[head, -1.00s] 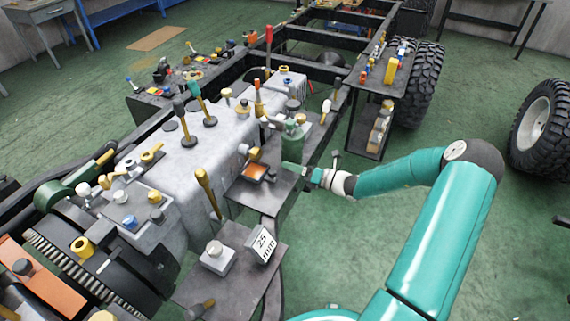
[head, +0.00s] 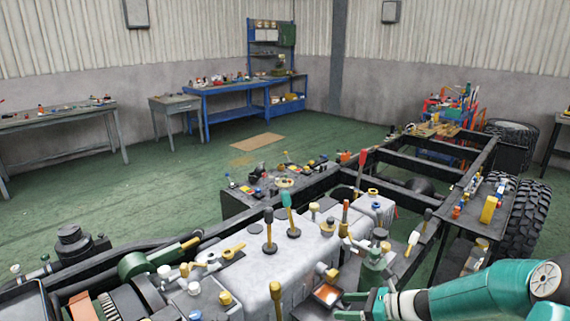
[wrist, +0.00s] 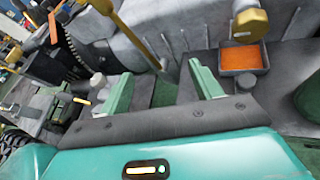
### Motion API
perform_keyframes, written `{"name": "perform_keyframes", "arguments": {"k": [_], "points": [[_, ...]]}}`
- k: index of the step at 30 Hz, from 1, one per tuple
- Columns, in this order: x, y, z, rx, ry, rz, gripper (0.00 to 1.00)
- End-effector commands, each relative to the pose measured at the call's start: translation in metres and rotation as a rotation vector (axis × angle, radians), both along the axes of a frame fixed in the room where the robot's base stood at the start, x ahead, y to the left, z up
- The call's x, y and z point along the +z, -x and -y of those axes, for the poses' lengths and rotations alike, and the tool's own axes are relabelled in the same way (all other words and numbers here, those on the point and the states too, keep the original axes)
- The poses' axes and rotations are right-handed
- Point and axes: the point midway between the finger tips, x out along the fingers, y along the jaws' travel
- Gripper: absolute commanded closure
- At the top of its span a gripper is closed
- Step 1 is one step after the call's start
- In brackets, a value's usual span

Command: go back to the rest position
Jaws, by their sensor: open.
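My arm is teal and comes in from the lower right in the head view. My gripper (head: 350,305) is at the lower edge of that view, beside a small tray with orange contents (head: 327,294). In the wrist view the two pale green fingers of my gripper (wrist: 162,90) stand wide apart with nothing between them. The orange-filled tray (wrist: 243,58) is beyond and to the right of the fingers there. A yellow-handled tool (wrist: 130,28) is beyond the fingers on the left.
A grey engine block (head: 300,255) with upright tools fills the front of the head view. A black chassis frame (head: 410,180) runs to the back right, with a tyre (head: 525,215) beside it. A green bottle (head: 375,272) stands close to my gripper. Green floor (head: 120,185) is open at left.

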Motion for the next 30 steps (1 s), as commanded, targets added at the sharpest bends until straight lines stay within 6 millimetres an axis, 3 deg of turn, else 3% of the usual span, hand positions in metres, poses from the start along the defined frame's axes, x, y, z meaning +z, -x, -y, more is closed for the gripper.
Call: {"name": "perform_keyframes", "arguments": {"k": [6,13,30], "points": [[0.033,0.039,-0.028,0.28,0.306,0.173,0.36],[0.068,0.08,-0.042,0.563,0.591,0.358,0.36],[0.164,0.183,-0.042,1.212,1.191,0.832,0.36]]}}
